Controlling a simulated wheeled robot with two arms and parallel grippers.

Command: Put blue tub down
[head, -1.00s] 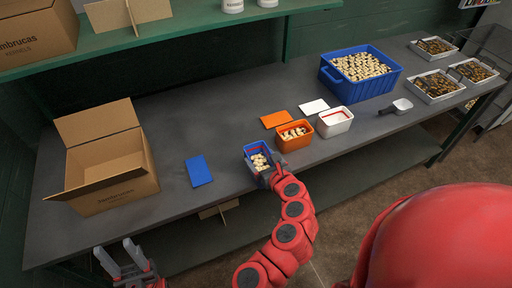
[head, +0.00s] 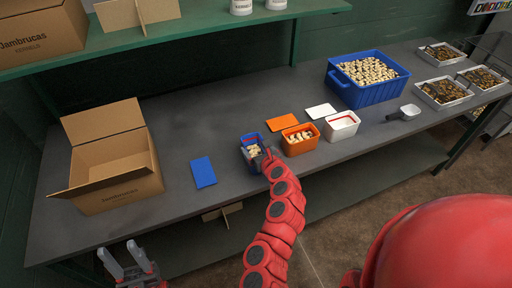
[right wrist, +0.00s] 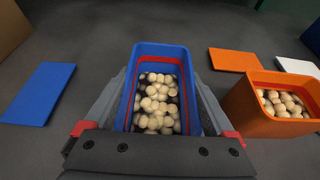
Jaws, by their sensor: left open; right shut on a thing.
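The small blue tub (head: 246,140) is at the front middle of the grey table, left of the orange tub. In the right wrist view the blue tub (right wrist: 131,90) is upright, with a red line inside and pale round pieces in it. My right gripper (head: 262,156) is shut on the blue tub, one finger along each side. Whether its base touches the table cannot be told. My left gripper (head: 126,262) is open and empty, low in front of the table's edge.
A blue lid (head: 203,172) lies left of the tub. An orange tub (head: 299,147) and white tub (head: 341,132) stand to its right, with an orange lid (head: 282,122) and white lid (head: 320,111) behind. An open cardboard box (head: 113,190) stands left. A big blue crate (head: 366,96) stands back right.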

